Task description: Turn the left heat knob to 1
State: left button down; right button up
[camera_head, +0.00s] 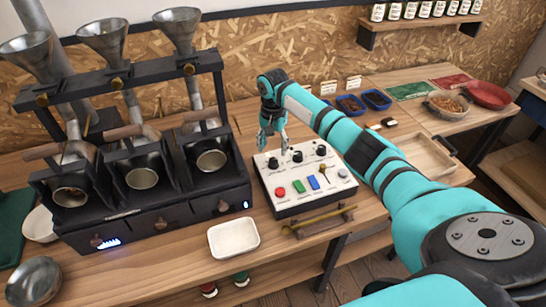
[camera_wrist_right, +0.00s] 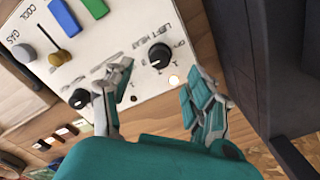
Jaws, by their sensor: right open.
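The white control panel (camera_head: 305,178) sits on the workbench with a row of black knobs along its back. The left heat knob (camera_head: 273,163) is the leftmost one; in the wrist view it shows as a round black knob (camera_wrist_right: 160,56) beside the printed words "LEFT HEAT". It has a pale pointer mark, but I cannot tell which number it points at. My right gripper (camera_head: 272,137) is above the panel's back left corner. In the wrist view its two fingers (camera_wrist_right: 157,76) are open and empty, with the knob just beyond the fingertips, apparently apart. My left gripper is out of view.
The black roaster (camera_head: 150,205) stands close to the panel's left side. Another black knob (camera_wrist_right: 80,98) is near one finger. The panel also has coloured buttons and a lever (camera_head: 324,172). A white tray (camera_head: 233,238) and a brass scoop (camera_head: 320,220) lie in front.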

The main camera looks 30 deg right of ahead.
aim_at(273, 160)
notch_tip(273, 160, down, 5)
jog(key=shift+s+r, duration=0.1)
jog(key=shift+r, duration=0.1)
jog(key=shift+f, duration=0.8)
jog(key=shift+c, duration=0.3)
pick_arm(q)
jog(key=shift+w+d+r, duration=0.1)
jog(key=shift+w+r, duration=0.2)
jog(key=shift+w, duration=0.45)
pick_arm(e)
jog(key=c, duration=1.1)
